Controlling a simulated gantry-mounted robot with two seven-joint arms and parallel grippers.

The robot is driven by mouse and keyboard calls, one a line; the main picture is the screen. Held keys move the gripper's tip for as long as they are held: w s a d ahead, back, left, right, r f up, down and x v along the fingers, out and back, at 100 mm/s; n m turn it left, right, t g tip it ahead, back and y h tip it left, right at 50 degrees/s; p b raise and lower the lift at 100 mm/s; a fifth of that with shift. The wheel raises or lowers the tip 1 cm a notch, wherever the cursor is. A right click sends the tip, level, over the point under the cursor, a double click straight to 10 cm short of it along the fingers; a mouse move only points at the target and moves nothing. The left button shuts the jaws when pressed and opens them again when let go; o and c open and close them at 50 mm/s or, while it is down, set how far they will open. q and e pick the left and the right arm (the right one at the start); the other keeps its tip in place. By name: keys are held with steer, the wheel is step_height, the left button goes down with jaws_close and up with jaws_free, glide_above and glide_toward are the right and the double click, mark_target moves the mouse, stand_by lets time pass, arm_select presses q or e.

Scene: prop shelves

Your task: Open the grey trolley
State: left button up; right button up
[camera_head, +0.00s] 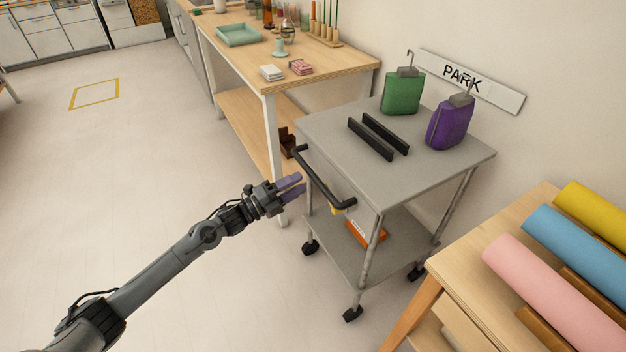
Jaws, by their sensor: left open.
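The grey trolley (340,161) stands against the wall at the right of centre, on black casters. Its black push handle (328,183) sticks out on the side facing my left arm. My left gripper (297,186) has purple fingers, is open and empty, and is just left of the handle. I cannot tell whether a fingertip touches the handle. On the trolley's top are two black rails (377,138), a green canister (403,93) and a purple canister (450,123). Its lower shelf (345,247) holds an orange item (366,234). My right gripper is not in view.
A wooden table (330,66) with cards, a teal tray (238,35) and bottles stands behind the trolley. A wooden stand (465,262) with coloured rolls is close at the right. A PARK sign (500,94) is on the wall. The floor at left is clear.

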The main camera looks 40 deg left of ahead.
mark_target(313, 173)
arm_select(q)
steer(key=shift+b+x, duration=1.05)
steer(key=shift+x, duration=2.05)
steer(key=shift+c, duration=0.4)
jaws_close()
